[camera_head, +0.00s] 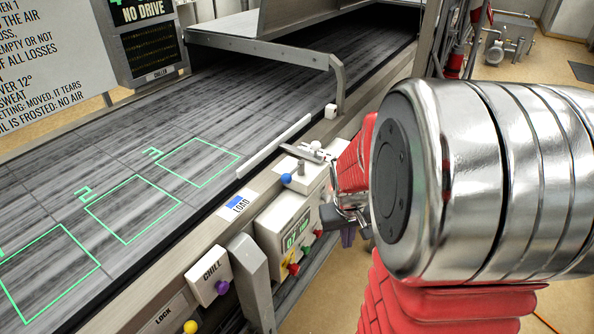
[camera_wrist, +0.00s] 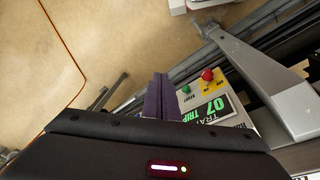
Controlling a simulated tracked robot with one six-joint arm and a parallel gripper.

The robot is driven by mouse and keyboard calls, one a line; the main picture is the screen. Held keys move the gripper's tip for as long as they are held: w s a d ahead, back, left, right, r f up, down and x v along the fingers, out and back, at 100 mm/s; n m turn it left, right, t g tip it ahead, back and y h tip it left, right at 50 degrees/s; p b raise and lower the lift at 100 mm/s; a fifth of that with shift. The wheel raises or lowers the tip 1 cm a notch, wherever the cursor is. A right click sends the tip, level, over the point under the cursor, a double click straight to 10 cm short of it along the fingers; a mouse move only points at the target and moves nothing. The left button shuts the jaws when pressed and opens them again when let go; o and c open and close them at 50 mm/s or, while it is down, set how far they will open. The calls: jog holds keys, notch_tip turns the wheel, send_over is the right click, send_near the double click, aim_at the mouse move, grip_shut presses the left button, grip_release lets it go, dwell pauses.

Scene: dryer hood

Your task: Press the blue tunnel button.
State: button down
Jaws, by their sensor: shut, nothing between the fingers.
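A round blue knob (camera_head: 286,178) sits at the end of a short fitting on the conveyor's near rail, left of my gripper. No label shows by it, so I cannot tell if it is the tunnel button. My gripper (camera_head: 348,237) is shut and empty, its purple fingers apart from the knob and near the right end of the control box (camera_head: 283,232). The shut fingers (camera_wrist: 159,97) also show in the wrist view, beside the box's green and red buttons. The blue knob is not seen in that view.
The box has a green 07 display and several coloured buttons. A CHILL box (camera_head: 208,277) with a purple button and a grey post (camera_head: 252,275) stand left of it. The conveyor (camera_head: 130,175) has green outlined squares.

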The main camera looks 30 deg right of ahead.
jog(key=w+d+f+n+t+h, duration=0.1)
jog(key=d+f+t, duration=0.1)
jog(key=d+f, duration=1.05)
jog(key=w+d+f+n+t+h, duration=0.1)
jog(key=w+d+f+t, duration=0.1)
jog(key=d+f, duration=1.05)
jog(key=w+f+n+t, duration=0.2)
jog(key=w+f+t, duration=0.1)
jog(key=w+t, duration=0.15)
jog(key=w+r+n+t, duration=0.2)
jog(key=w+r+t, duration=0.2)
jog(key=r, duration=0.3)
jog(key=shift+w+n, duration=0.3)
jog(key=shift+w, duration=0.5)
jog(key=w+a, duration=0.4)
jog(key=w, duration=0.3)
jog(key=shift+w, duration=0.4)
jog(key=shift+w, duration=0.15)
